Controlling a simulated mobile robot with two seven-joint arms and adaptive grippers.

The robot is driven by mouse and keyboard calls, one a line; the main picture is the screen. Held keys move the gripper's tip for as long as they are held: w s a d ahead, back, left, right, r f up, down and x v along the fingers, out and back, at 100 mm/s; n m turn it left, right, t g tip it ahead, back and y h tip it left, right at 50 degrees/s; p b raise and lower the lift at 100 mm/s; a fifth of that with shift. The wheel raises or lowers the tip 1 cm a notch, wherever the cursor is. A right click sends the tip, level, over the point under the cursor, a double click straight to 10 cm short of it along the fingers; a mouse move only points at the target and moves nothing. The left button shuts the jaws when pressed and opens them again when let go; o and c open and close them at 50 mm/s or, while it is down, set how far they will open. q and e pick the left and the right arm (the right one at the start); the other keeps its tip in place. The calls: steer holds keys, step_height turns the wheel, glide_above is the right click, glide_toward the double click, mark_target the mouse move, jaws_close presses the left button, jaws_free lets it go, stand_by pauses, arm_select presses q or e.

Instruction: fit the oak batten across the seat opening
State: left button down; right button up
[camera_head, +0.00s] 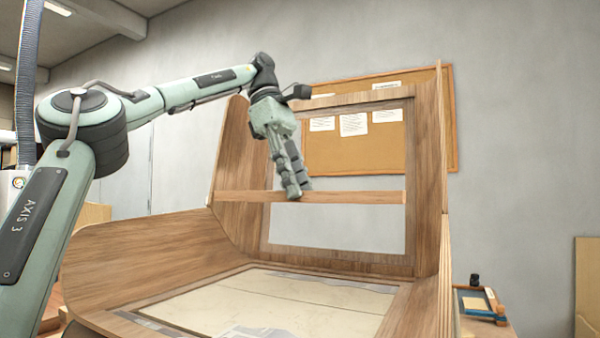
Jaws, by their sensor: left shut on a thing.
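The oak batten (350,197) is a slim reddish-brown strip, level, in front of the upright opening of the bent wooden piece (428,180). Its right end reaches about the right inner edge of that opening; its left end overlaps the left side panel in the picture. I cannot tell whether either end touches the wood. My left gripper (293,190) comes down from above and is shut on the batten left of its middle. The fingers hide a short stretch of it. A second, lower opening (265,300) shows a pale surface with a dark line. My right gripper is out of view.
The curved side panel (150,250) rises at the left and a tall upright edge (444,170) stands at the right. A cork board (350,150) with papers hangs behind. A small tray (480,300) sits at the lower right. The space above the batten is open.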

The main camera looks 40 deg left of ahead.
arm_select(q)
step_height(320, 180, down, 4)
steer(key=shift+f, duration=0.1)
step_height(320, 180, down, 5)
steer(key=shift+w+r, duration=0.1)
step_height(320, 180, down, 2)
steer(key=shift+f+b, duration=0.1)
steer(key=shift+b, duration=0.4)
steer(key=shift+f+b, duration=0.35)
steer(key=shift+f, duration=0.8)
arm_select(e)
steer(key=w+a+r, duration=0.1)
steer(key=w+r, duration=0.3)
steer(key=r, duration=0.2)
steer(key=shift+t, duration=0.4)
arm_select(q)
steer(key=shift+d+p, duration=0.1)
steer(key=shift+p, duration=0.35)
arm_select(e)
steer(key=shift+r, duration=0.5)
arm_select(q)
steer(key=shift+f, duration=0.55)
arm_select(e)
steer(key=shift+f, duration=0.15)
